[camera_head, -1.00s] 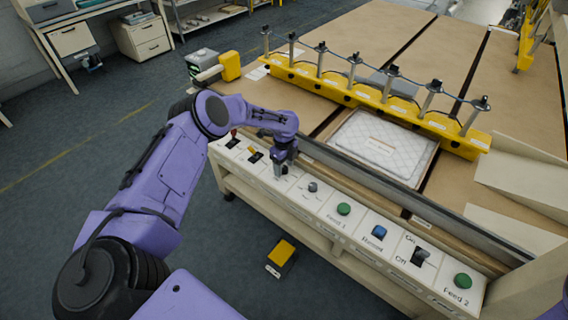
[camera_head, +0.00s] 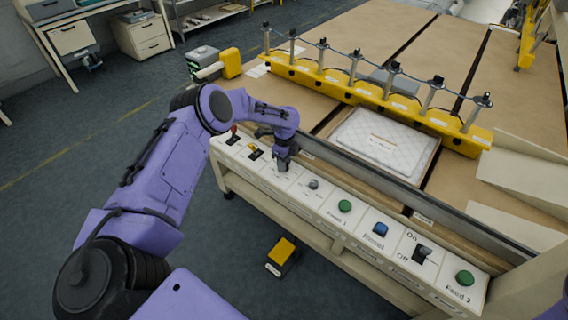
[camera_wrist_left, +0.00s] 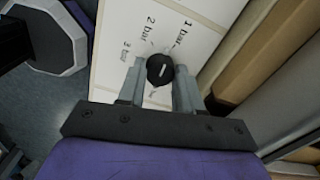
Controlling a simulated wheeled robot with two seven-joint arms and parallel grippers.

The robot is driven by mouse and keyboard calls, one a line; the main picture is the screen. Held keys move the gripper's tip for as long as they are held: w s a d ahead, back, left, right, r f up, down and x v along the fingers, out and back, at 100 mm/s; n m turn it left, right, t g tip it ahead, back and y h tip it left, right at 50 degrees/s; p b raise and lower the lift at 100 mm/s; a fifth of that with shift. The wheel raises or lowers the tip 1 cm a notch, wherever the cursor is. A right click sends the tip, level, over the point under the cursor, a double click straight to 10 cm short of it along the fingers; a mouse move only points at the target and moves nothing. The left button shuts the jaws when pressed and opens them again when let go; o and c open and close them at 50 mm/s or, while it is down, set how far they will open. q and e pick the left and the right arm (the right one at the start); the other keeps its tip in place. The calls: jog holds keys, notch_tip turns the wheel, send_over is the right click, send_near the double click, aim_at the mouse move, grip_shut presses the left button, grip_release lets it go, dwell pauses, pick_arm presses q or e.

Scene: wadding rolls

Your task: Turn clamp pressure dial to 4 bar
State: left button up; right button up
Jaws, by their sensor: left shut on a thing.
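The clamp pressure dial (camera_wrist_left: 160,69) is a small black round knob with a short white mark, set on a white panel. In the left wrist view the labels 1 bar, 2 bar and 3 bar show around it; a further label beneath it is partly covered. My left gripper (camera_wrist_left: 160,72) has one finger on each side of the knob and is shut on it. In the head view this gripper (camera_head: 283,164) comes down onto the front panel, hiding the dial. I cannot tell which end of the white mark is the pointer. My right gripper is out of view.
The panel also carries a small grey knob (camera_head: 314,184), a green Feed 1 button (camera_head: 345,206), a blue button (camera_head: 380,229), an On/Off switch (camera_head: 422,252) and a green Feed 2 button (camera_head: 464,278). A quilted pad (camera_head: 385,142) lies behind the panel.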

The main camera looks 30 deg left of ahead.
pick_arm(q)
jog(key=n+b, duration=0.1)
jog(key=n, duration=0.1)
jog(key=shift+f+n, duration=0.15)
jog(key=shift+n, duration=0.25)
jog(key=n, duration=0.3)
jog(key=shift+n+b, duration=0.3)
jog(key=shift+b, duration=0.1)
jog(key=n, duration=0.6)
jog(key=shift+b, duration=0.35)
jog(key=n, duration=0.7)
jog(key=shift+n, duration=0.3)
jog(key=n, duration=0.3)
jog(key=shift+n, duration=2.1)
